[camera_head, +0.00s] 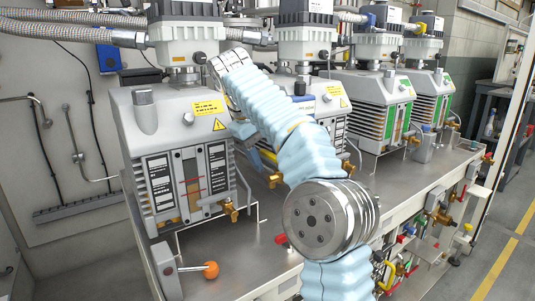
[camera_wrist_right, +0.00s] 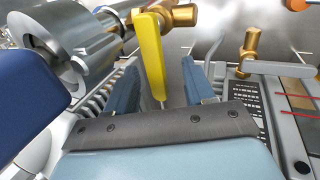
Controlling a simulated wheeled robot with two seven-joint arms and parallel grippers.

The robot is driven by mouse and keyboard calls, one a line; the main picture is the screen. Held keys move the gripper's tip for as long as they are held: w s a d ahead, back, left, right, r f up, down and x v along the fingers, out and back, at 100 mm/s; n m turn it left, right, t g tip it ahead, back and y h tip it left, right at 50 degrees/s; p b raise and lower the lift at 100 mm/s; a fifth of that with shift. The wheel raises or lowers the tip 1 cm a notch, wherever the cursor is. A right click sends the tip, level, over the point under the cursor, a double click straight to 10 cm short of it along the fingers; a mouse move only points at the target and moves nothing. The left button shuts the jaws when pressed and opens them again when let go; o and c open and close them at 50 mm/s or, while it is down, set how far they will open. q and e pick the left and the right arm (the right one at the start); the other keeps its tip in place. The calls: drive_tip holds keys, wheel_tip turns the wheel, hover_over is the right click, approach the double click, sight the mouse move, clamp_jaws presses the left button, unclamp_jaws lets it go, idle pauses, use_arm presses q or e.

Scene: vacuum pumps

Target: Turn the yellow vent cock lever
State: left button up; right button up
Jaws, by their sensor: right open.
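The yellow vent cock lever (camera_wrist_right: 150,52) shows in the right wrist view as a flat yellow bar on a brass cock (camera_wrist_right: 180,16). My right gripper (camera_wrist_right: 160,66) is open, with its two blue fingers on either side of the lever's lower end. The lever lies closer to the left finger; I cannot tell whether they touch. In the head view my right arm reaches between the first two pumps and hides most of the gripper and lever. My left gripper is not in view.
The nearest grey pump (camera_head: 180,150) stands left of my right arm, and more pumps (camera_head: 365,100) stand in a row behind. An orange ball-ended handle (camera_head: 210,270) is at the front. In the wrist view a metal cylinder (camera_wrist_right: 95,45) is close on the left.

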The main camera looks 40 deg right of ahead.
drive_tip(key=shift+r, duration=0.15)
drive_tip(key=shift+v, duration=0.85)
